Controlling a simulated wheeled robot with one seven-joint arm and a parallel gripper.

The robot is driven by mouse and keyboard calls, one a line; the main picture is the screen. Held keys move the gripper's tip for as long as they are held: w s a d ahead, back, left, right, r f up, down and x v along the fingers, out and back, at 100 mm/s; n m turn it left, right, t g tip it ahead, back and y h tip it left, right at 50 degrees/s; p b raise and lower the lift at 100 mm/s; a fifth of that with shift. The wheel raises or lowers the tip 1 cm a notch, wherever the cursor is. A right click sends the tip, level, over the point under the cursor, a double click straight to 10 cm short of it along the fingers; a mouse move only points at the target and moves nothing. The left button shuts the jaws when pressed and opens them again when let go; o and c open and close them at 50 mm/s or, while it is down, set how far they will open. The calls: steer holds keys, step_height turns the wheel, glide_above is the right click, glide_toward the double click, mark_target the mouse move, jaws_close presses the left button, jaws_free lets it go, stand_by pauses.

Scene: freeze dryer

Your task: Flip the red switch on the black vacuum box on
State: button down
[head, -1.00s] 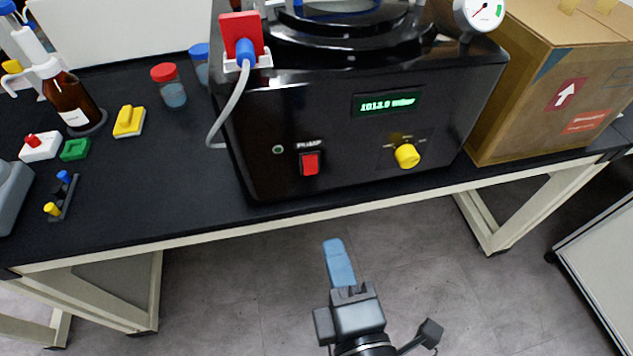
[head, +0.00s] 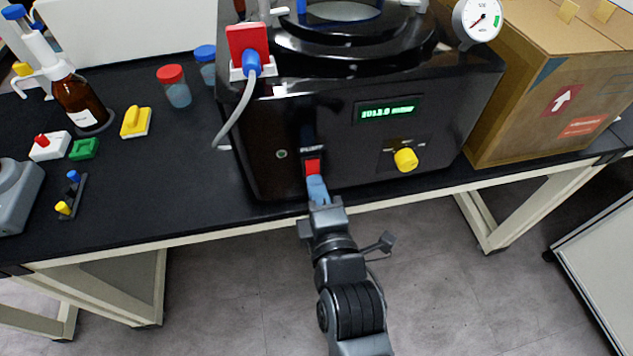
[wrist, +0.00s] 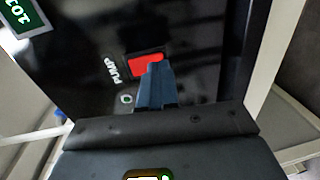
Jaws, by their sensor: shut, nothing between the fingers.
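The black vacuum box (head: 440,150) stands on the bench with its front panel facing me. Its red switch (head: 312,166), under the PUMP label, is on the lower front. In the wrist view the red switch (wrist: 146,65) shows beside the PUMP lettering, partly covered by the fingers. My gripper (head: 316,184) is shut and empty, its blue fingertips at the lower edge of the switch. In the wrist view the blue fingers (wrist: 154,85) reach the switch's edge. I cannot tell whether they touch it, or which way the rocker is tipped.
A yellow knob (head: 406,160) and a green-lit display (head: 389,111) are on the same panel. A cable hangs from a red-and-white socket (head: 248,45) at left. A cardboard box (head: 545,110) stands at right. The floor before the bench is clear.

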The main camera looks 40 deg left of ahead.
steer(key=shift+w+a, duration=0.15)
steer(key=shift+a, duration=0.05)
steer(key=shift+f, duration=0.1)
steer(key=shift+w+a+b, duration=0.1)
steer(key=shift+b, duration=0.8)
steer(key=shift+t, duration=0.3)
